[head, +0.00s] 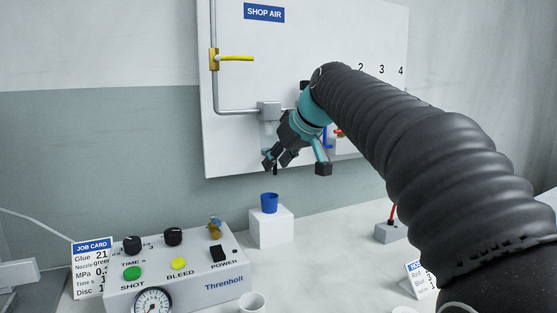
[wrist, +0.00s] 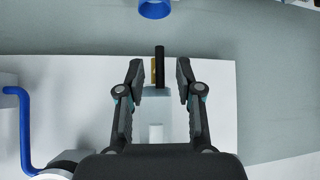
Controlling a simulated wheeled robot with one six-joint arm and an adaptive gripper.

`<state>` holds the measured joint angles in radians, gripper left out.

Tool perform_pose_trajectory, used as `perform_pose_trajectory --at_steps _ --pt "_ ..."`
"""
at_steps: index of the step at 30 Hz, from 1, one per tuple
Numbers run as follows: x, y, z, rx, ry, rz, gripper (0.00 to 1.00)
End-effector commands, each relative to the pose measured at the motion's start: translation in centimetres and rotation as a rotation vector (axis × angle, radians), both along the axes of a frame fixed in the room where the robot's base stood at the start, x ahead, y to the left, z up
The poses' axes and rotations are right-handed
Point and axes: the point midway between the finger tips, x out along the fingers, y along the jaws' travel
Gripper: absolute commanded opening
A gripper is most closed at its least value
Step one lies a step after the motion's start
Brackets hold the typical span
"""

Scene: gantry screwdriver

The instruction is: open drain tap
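The drain tap shows in the wrist view as a black lever (wrist: 160,66) beside a small brass body (wrist: 153,70), below a pale filter bowl (wrist: 155,105). My gripper (wrist: 160,82) is open, with one finger on each side of the lever and a visible gap to both. In the head view my gripper (head: 294,164) is below the grey filter unit (head: 268,110) on the wall panel and hides most of the tap. A blue cup (head: 269,203) stands on a white block (head: 272,228) below; its rim shows in the wrist view (wrist: 155,10).
The white panel (head: 235,135) carries a yellow-handled valve (head: 236,58) and grey pipe. A blue pipe (wrist: 26,130) is at left in the wrist view. A control box (head: 190,275), job card (head: 92,268) and white cup (head: 252,302) are on the bench.

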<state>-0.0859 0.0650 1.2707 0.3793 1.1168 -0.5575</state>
Motion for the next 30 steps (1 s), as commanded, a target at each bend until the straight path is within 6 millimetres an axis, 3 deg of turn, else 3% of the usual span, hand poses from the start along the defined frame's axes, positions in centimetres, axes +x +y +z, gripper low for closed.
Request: perform_pose_trajectory --at_steps 8,24,30 --pt "-0.3 -0.2 0.5 0.001 -0.003 -0.001 0.35" --pt "-5.8 -3.9 7.1 -0.001 -0.003 -0.002 0.35" --pt "-6.9 -4.5 8.3 0.000 0.000 0.000 0.35"
